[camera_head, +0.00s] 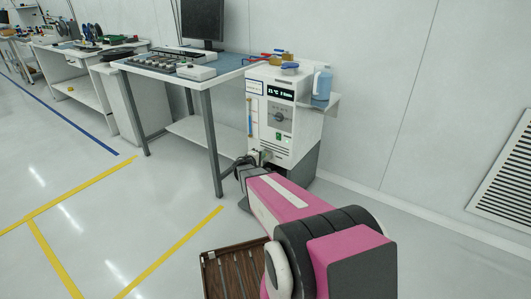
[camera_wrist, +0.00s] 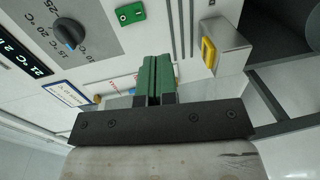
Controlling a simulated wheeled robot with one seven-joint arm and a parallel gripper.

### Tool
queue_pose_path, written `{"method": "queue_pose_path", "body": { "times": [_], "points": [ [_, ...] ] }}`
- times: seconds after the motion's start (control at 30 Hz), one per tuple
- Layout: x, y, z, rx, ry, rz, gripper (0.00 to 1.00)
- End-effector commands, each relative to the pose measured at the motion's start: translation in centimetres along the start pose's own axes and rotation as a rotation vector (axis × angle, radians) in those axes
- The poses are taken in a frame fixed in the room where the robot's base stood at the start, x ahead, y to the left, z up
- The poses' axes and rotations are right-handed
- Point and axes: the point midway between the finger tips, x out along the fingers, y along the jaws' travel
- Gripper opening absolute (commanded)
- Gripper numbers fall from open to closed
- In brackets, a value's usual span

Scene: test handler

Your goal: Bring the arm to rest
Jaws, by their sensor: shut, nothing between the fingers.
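My gripper (camera_wrist: 156,80) shows in the wrist view with its two green fingers together and nothing between them. It is in front of the lower front of a white test handler (camera_head: 291,155). Whether the fingertips touch the panel cannot be told. My pink and black arm reaches from the lower right toward the handler in the head view, where the gripper is small and hard to make out.
A workbench (camera_head: 205,85) with a tray unit and monitor (camera_head: 202,20) stands left of the handler. A blue jug (camera_head: 322,84) sits on the handler's side shelf. A brown slatted tray (camera_head: 232,270) is below the arm. The floor at left, with yellow lines, is clear.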

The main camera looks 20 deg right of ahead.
Motion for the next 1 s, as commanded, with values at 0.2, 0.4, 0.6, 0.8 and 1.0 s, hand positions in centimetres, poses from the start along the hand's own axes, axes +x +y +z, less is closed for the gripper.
{"method": "queue_pose_path", "body": {
  "times": [0.2,0.4,0.6,0.8,1.0],
  "points": [
    [-0.4,-0.1,0.0,0.000,0.000,0.000,0.00],
    [-0.4,-0.1,0.0,0.001,-0.001,-0.001,0.00],
    [-1.3,0.2,2.0,0.042,-0.058,-0.063,0.00],
    [-4.1,0.3,6.2,0.144,-0.195,-0.245,0.00],
    [-8.8,-0.3,10.3,0.259,-0.336,-0.503,0.00]
  ]
}}
